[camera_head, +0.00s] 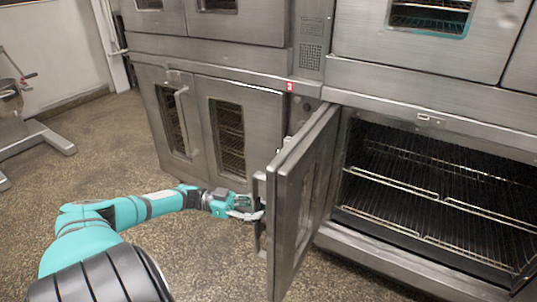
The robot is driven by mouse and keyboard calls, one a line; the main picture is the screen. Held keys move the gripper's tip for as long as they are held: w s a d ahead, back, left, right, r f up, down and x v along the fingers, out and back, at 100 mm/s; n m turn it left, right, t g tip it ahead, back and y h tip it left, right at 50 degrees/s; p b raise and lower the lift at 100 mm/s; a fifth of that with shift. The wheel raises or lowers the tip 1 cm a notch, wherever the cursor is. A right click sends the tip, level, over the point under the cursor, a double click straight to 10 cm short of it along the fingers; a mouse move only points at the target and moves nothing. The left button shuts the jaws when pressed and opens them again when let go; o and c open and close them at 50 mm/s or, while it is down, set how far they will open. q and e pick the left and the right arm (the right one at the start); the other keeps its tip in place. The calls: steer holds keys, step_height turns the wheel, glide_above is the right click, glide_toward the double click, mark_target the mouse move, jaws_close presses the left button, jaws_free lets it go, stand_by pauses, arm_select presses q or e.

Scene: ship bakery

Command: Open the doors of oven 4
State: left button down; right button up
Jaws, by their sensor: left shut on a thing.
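The lower right oven (350,240) stands with its left door (300,195) swung outward, edge towards me. Its dark inside with wire racks (440,195) shows. My left gripper (258,208) is at the end of the teal arm, shut on the vertical door handle (259,190) on the door's outer face. The fingertips are partly hidden at the handle. No right door shows across the visible opening, and the oven's right side runs out of the picture. No number 4 is readable. My right gripper is not in view.
The neighbouring lower left oven (215,120) has its doors closed. A red label that looks like a 3 (289,86) is on the frame. Upper ovens (430,55) are above. A metal stand (45,140) is at far left. Speckled floor (130,175) is clear left of the arm.

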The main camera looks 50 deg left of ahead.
arm_select(q)
steer(key=shift+a+f, duration=0.25)
steer(key=shift+a, duration=0.25)
steer(key=shift+s+a, duration=0.1)
steer(key=shift+s+f, duration=0.1)
steer(key=c, duration=1.4)
jaws_free()
steer(key=shift+s+a, duration=0.1)
steer(key=shift+s, duration=0.15)
steer(key=o, duration=0.3)
steer(key=shift+a+r, duration=0.1)
steer(key=shift+r, duration=0.1)
steer(key=shift+w, duration=0.1)
steer(key=shift+r, duration=0.1)
